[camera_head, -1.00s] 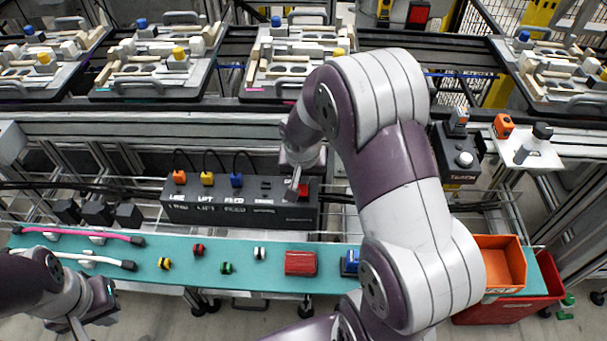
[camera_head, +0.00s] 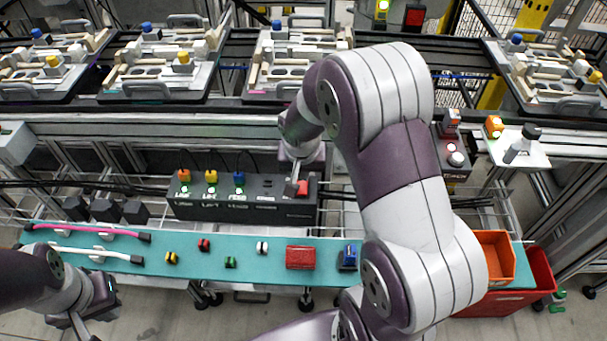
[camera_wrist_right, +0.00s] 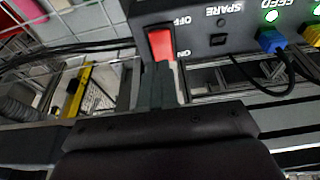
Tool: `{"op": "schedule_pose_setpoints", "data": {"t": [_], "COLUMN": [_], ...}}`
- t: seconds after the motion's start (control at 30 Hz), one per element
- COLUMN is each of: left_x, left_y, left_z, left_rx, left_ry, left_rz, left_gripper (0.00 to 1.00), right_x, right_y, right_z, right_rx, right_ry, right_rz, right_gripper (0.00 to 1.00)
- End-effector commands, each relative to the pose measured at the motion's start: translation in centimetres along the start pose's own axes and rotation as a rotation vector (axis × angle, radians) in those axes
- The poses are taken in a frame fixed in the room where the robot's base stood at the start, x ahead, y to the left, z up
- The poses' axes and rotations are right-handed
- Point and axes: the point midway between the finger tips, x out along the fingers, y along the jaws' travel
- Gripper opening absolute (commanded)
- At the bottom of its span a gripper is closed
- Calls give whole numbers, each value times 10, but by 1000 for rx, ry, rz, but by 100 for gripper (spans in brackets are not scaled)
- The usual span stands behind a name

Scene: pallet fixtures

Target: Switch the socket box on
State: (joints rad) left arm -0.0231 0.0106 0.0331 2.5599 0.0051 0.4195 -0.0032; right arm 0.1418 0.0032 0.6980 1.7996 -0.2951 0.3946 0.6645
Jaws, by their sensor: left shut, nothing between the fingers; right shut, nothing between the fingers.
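The socket box (camera_head: 246,210) is a long dark box behind the teal shelf. Orange, yellow and blue plugs stand in it, and green lights glow beneath them. Its red rocker switch (camera_head: 302,187) is at the right end. In the right wrist view the red switch (camera_wrist_right: 161,43) lies between the OFF and ON marks. My right gripper (camera_head: 296,188) is shut and empty, with its fingertips at the switch, at its ON end in the right wrist view (camera_wrist_right: 160,68). Whether they touch it is hard to tell. My left gripper (camera_head: 82,330) is shut and empty at the lower left.
The teal shelf (camera_head: 200,262) holds pink and white cables, small coloured spools, a red block (camera_head: 300,257) and a blue item (camera_head: 347,258). An orange bin (camera_head: 497,262) stands at the right. Loaded pallets (camera_head: 165,60) line the back.

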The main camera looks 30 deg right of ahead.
Motion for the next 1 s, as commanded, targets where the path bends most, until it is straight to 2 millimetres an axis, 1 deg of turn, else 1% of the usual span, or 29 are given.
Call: {"op": "schedule_pose_setpoints", "data": {"t": [0.03, 0.2, 0.3, 0.4, 0.5, 0.6, 1.0], "left_x": [-3, -8, -10, -11, -12, -12, -12], "left_y": [0, 0, 0, 0, 0, 0, 0], "left_z": [-1, -1, -1, -1, -1, -1, -1], "left_rx": [0, 0, 0, 0, 0, 0, 0], "left_ry": [1, -1, 0, 0, 0, 0, 0], "left_rz": [0, 0, 0, 0, 0, 0, 0], "left_gripper": [0, 0, 0, 0, 0, 0, 0], "right_x": [-16, -55, -73, -86, -93, -96, -95], "right_y": [0, 0, 0, 0, 0, 0, 0], "right_z": [2, 10, 15, 18, 20, 20, 20], "right_rx": [-1, -2, -2, -2, -1, -1, -1], "right_ry": [5, 5, 5, 3, 2, 2, 2], "right_rz": [-2, -3, -2, -2, -1, -1, -1], "right_gripper": [0, 0, 0, 0, 0, 0, 0]}}
